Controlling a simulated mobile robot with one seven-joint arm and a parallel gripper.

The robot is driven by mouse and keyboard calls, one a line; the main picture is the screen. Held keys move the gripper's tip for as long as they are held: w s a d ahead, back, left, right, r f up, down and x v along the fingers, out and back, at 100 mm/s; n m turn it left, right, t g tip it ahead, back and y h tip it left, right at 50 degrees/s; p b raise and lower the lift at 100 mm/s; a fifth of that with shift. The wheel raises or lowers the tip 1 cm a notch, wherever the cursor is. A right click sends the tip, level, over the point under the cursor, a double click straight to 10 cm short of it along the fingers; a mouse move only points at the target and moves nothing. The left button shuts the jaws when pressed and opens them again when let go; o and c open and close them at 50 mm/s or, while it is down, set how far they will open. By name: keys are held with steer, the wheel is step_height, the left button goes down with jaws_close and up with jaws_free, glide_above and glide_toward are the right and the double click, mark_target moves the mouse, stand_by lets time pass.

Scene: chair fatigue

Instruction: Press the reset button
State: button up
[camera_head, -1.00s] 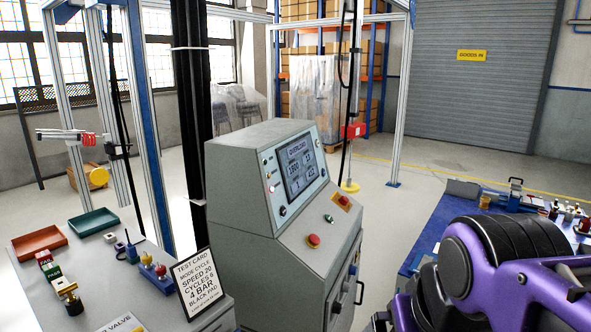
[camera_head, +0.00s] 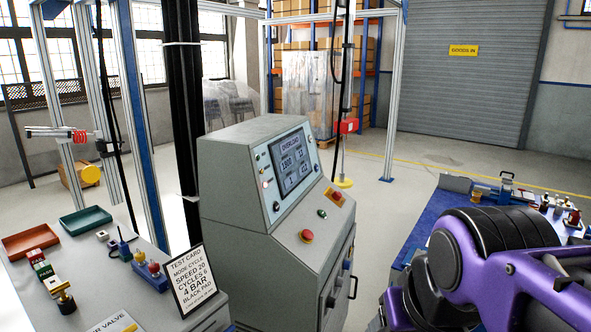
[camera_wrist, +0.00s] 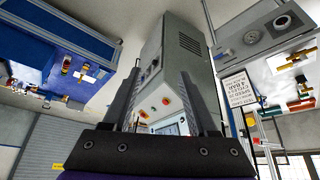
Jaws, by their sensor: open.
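The grey control console (camera_head: 255,190) stands in the middle of the head view. Its sloped face has a screen (camera_head: 291,162) whose heading seems to read OVERLOAD. Below are a red mushroom button (camera_head: 306,236), a small green button (camera_head: 322,213) and a red control on a yellow plate (camera_head: 335,196). Small buttons and a lit white lamp (camera_head: 265,183) line the screen's left side. I cannot read which is the reset button. In the upside-down wrist view, my gripper (camera_wrist: 162,75) is open and empty, with the console (camera_wrist: 180,60) beyond its fingers, apart from them.
A left bench holds a red tray (camera_head: 30,241), a green tray (camera_head: 86,220), a test card (camera_head: 190,279) and small fittings. A blue-topped bench (camera_head: 430,217) with parts stands right, behind my purple arm. Frame posts surround the console. Open floor lies behind, before the shutter.

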jaws_close()
stand_by(1.3)
